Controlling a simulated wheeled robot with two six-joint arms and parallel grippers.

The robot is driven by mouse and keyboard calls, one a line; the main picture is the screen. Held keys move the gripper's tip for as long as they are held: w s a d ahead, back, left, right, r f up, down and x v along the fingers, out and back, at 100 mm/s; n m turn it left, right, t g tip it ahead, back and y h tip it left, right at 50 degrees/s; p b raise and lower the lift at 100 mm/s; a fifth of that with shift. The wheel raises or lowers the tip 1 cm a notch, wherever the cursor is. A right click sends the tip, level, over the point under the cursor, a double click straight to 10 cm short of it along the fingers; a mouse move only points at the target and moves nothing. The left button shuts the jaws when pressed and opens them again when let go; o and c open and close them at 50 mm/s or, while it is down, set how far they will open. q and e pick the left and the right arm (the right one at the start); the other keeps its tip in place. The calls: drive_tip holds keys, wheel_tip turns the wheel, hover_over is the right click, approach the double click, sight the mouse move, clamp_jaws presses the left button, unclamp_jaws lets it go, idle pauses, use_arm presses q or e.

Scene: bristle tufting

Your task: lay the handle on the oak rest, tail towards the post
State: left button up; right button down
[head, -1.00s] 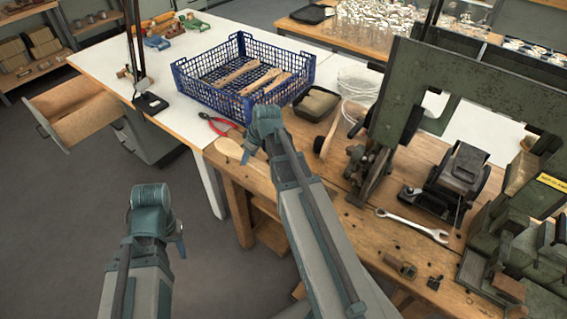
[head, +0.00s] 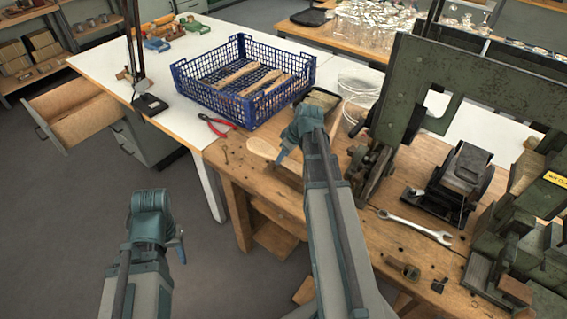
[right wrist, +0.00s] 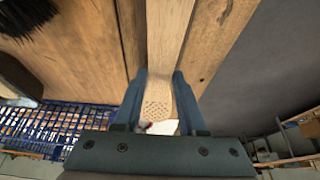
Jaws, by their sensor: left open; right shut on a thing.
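The handle is pale wood; its rounded end (head: 262,148) shows just left of my right gripper (head: 281,156) over the bench's left part. In the right wrist view, the handle's end with a cluster of small drilled holes (right wrist: 158,101) lies between the fingers of my right gripper (right wrist: 160,110), which is shut on it. The handle's tail is hidden by my arm in the head view. My left gripper (head: 178,245) is open and empty over the floor, left of the bench. I cannot clearly pick out the oak rest or its post.
A blue crate (head: 215,95) with several wooden handles stands on the white table (head: 190,125). Red pliers (head: 215,125) lie near it. A green machine (head: 375,160), a wrench (head: 415,226) and a dark vise-like block (head: 455,180) occupy the bench (head: 385,215) to the right.

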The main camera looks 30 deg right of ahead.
use_arm(q)
drive_tip(key=shift+f+b, duration=0.6)
drive_tip(key=shift+f, duration=0.6)
use_arm(e)
drive_tip(key=shift+f, duration=1.15)
use_arm(q)
drive_tip(key=shift+f, duration=0.1)
use_arm(e)
drive_tip(key=shift+f, duration=0.1)
drive_tip(key=shift+f, duration=0.15)
drive_tip(key=shift+c, duration=2.4)
unclamp_jaws()
drive_tip(key=shift+r, duration=0.25)
drive_tip(key=shift+s+r+p, duration=0.15)
drive_tip(key=shift+r+p, duration=0.4)
drive_tip(key=shift+p, duration=0.05)
use_arm(q)
wheel_tip(320, 180, up, 11)
drive_tip(key=p, duration=1)
use_arm(e)
drive_tip(key=v, duration=1.1)
